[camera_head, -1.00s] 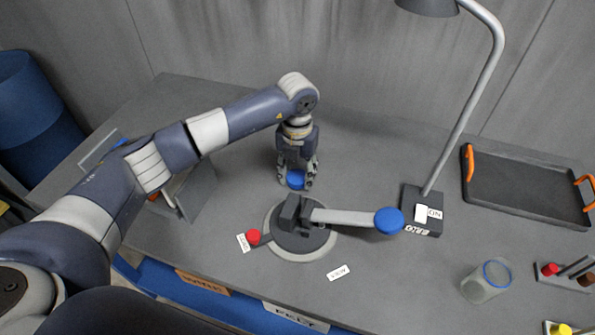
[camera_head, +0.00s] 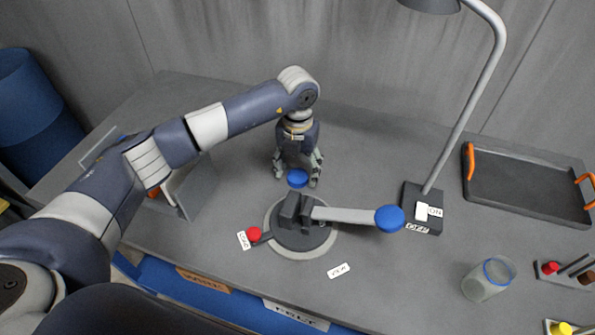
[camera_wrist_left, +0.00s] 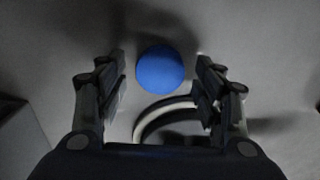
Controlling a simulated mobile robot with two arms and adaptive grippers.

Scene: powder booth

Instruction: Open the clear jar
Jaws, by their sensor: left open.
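The clear jar (camera_head: 487,281) stands upright at the right of the bench in the head view. It is a see-through cylinder with a blue ring at its top, and no lid shows over its mouth. A blue disc like a lid (camera_head: 297,178) lies at the bench behind the round swivel base. My left gripper (camera_head: 299,180) points down over this disc. Its fingers are spread, with the disc (camera_wrist_left: 160,69) between them and a gap on both sides in the left wrist view. My right gripper is out of view.
The swivel base (camera_head: 301,238) carries an arm with a blue round end (camera_head: 389,218) and a red knob (camera_head: 254,233). A lamp (camera_head: 462,118) stands behind the jar. A dark tray (camera_head: 528,220) with orange handles is at the right, a small rack (camera_head: 572,278) beside the jar.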

